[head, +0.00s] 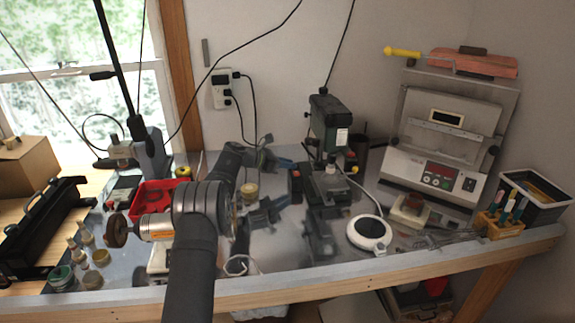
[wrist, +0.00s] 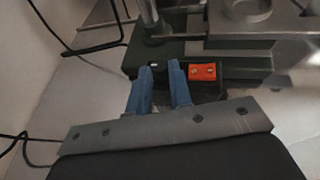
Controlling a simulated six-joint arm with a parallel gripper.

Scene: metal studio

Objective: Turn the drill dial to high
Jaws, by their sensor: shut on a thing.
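The green drill press (head: 329,125) stands at the back middle of the metal bench. Its dark control box (head: 295,180) sits at the left of its base; in the wrist view its orange switch plate (wrist: 202,72) has two small buttons. My gripper (head: 291,164) reaches this box from the left. In the wrist view its blue fingers (wrist: 161,67) are close together, shut on the dark dial (wrist: 160,69) at the box, left of the orange plate. The dial is mostly hidden between the fingertips. Its markings and setting cannot be read.
The drill's metal table (wrist: 243,10) and column (wrist: 150,18) rise close beyond my fingers. A round white device (head: 369,232) with a cable lies right of the drill. A red bin (head: 152,197) stands left of my arm. The bench mirrors my arm and the drill.

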